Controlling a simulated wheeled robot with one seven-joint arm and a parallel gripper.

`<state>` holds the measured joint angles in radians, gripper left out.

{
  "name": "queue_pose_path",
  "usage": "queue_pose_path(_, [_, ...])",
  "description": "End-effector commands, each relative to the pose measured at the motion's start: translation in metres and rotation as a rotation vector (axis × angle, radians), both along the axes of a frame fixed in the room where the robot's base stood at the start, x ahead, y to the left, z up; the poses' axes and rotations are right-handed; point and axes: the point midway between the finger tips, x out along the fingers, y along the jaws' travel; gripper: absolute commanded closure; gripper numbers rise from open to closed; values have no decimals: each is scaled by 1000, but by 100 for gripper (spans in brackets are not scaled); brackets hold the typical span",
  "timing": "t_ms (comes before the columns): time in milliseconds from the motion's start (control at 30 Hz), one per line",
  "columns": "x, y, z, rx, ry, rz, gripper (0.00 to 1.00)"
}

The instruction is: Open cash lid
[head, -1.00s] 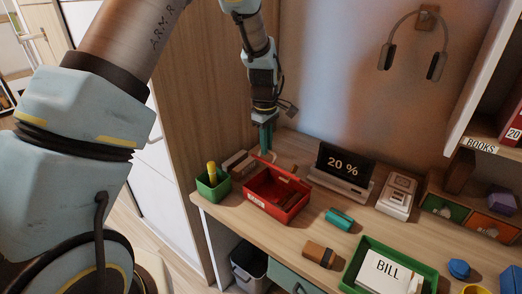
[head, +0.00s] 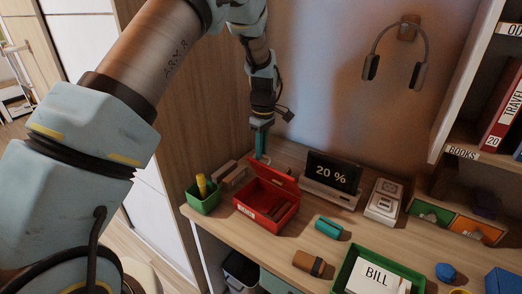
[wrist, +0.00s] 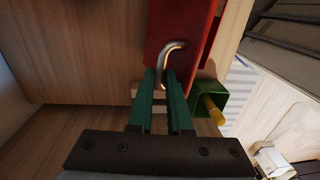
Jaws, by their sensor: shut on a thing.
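The red cash box (head: 262,208) stands on the desk, with a small white label on its front. Its lid (head: 275,176) is raised and tilted back, and the dark inside of the box shows. My gripper (head: 261,155) is at the lid's back edge, pointing down. In the wrist view my green fingers (wrist: 161,85) are shut on the bent metal lid handle (wrist: 172,50), against the red lid (wrist: 186,22). The exact contact between the fingertips and the handle is partly hidden.
A green cup (head: 203,196) with a yellow item stands left of the box. A teal item (head: 329,227), a brown item (head: 309,262) and a green bill tray (head: 345,268) lie in front. A wooden panel rises behind the cup.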

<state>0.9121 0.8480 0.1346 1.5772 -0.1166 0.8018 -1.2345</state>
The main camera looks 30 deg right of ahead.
Motion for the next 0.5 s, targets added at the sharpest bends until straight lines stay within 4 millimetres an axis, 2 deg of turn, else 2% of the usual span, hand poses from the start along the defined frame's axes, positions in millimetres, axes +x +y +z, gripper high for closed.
queue_pose_path(33, [2,4,-4,6,-2,4,82])
queue_pose_path(267, [2,3,-2,4,-3,3,57])
queue_pose_path(500, [2,2,-1,2,-1,2,55])
